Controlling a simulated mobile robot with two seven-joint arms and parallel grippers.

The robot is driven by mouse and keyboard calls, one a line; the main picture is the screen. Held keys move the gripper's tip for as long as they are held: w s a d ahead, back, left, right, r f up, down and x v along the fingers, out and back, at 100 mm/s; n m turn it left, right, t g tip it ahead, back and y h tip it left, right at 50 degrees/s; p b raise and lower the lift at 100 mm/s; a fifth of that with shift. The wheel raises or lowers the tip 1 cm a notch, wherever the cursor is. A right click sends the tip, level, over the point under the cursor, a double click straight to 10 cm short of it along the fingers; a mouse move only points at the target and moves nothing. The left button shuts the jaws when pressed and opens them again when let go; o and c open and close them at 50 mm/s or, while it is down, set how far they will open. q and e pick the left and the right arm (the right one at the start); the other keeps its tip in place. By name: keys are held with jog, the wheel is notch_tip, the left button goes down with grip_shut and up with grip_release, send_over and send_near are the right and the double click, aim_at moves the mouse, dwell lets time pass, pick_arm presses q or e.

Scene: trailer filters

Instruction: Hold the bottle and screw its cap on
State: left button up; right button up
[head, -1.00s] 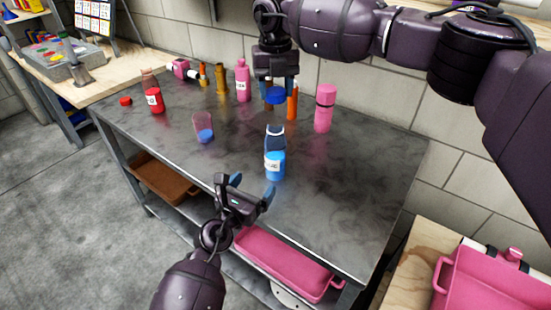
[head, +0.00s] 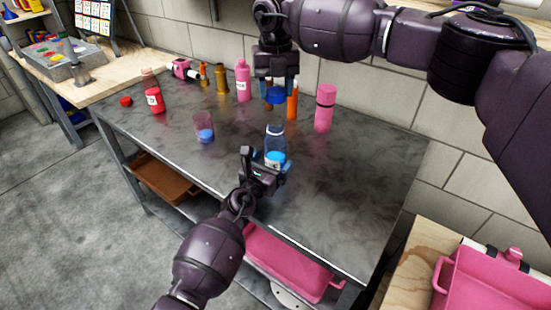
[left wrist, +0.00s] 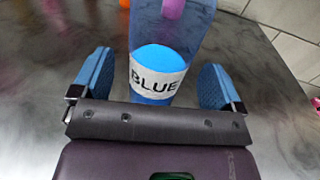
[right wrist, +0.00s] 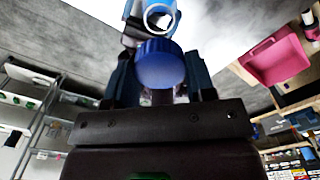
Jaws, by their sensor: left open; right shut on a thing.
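The clear bottle with blue contents (head: 275,143) stands upright on the dark table. In the left wrist view the bottle (left wrist: 157,75) has a white "BLUE" label. My left gripper (head: 268,174) is open, with a finger on each side of the bottle's lower part; gaps show between the fingers and the bottle. My right gripper (head: 276,88) is shut on the blue cap (head: 276,95), held above and behind the bottle. In the right wrist view the cap (right wrist: 160,64) sits between the fingers, with the bottle's open mouth (right wrist: 160,19) beyond it.
A clear cup with blue contents (head: 204,128) and a red bottle (head: 153,95) stand to the left. A pink bottle (head: 243,80), an orange marker-like object (head: 292,102) and a tall pink bottle (head: 325,108) stand behind. The table's front right is clear.

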aim_at(276, 123)
pick_arm(q)
jog(key=shift+x, duration=1.15)
jog(key=c, duration=1.4)
jog(key=shift+o, duration=0.2)
pick_arm(e)
jog(key=shift+f, duration=2.5)
jog(key=shift+f, duration=0.9)
jog(key=shift+f, duration=0.6)
